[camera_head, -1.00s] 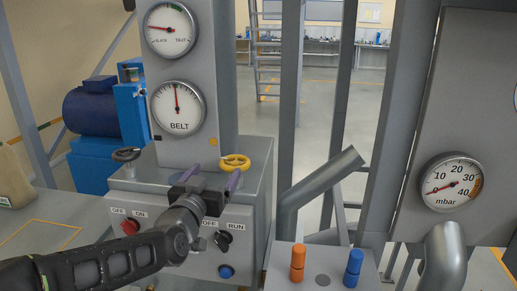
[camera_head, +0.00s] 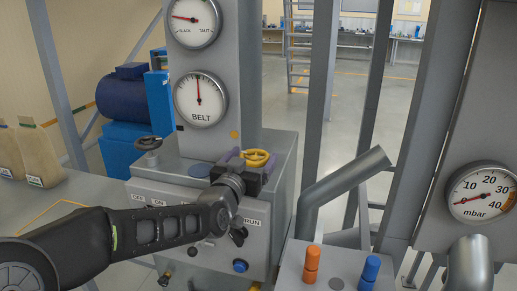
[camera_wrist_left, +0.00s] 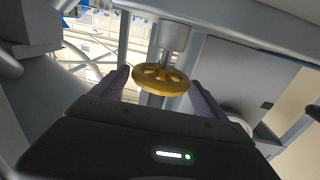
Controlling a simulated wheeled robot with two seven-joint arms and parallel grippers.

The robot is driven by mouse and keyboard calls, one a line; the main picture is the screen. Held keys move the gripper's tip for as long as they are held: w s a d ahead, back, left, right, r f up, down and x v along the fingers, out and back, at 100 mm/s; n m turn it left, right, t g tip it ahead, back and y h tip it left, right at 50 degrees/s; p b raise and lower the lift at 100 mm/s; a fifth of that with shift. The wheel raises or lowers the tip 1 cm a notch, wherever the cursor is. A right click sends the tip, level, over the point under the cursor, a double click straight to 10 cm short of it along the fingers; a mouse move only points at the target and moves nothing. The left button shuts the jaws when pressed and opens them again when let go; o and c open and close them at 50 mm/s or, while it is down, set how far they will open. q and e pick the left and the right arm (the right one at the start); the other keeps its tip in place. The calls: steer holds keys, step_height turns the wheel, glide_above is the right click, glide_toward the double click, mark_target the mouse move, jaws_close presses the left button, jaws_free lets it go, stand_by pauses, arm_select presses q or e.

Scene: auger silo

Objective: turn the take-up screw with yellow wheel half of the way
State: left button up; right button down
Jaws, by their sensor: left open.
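The yellow wheel (camera_head: 258,158) sits on top of the grey control box, near the foot of the gauge column. My left gripper (camera_head: 246,156) is open, with its purple fingers at the wheel. In the left wrist view the yellow wheel (camera_wrist_left: 160,79) is ahead between the two purple fingers (camera_wrist_left: 158,90), on a vertical metal shaft. I cannot tell whether the fingers touch its rim. The belt gauge (camera_head: 200,99) has its needle pointing about straight up. The slack/taut gauge (camera_head: 194,21) has its needle on the slack side. My right gripper is not in view.
A dark handwheel (camera_head: 148,143) stands on the box's left. The box front carries switches and a blue button (camera_head: 240,266). A slanted grey pipe (camera_head: 345,180) rises on the right. Orange (camera_head: 311,264) and blue (camera_head: 369,272) knobs stand in front. A mbar gauge (camera_head: 481,191) is at right.

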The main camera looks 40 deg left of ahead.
mark_target(258, 150)
arm_select(q)
steer(key=shift+p+x, duration=0.35)
steer(key=shift+x, duration=1.9)
steer(key=shift+c, duration=0.4)
steer(key=c, duration=1)
steer(key=shift+c, duration=0.2)
steer(key=shift+r+y, duration=0.1)
steer(key=shift+y, duration=0.2)
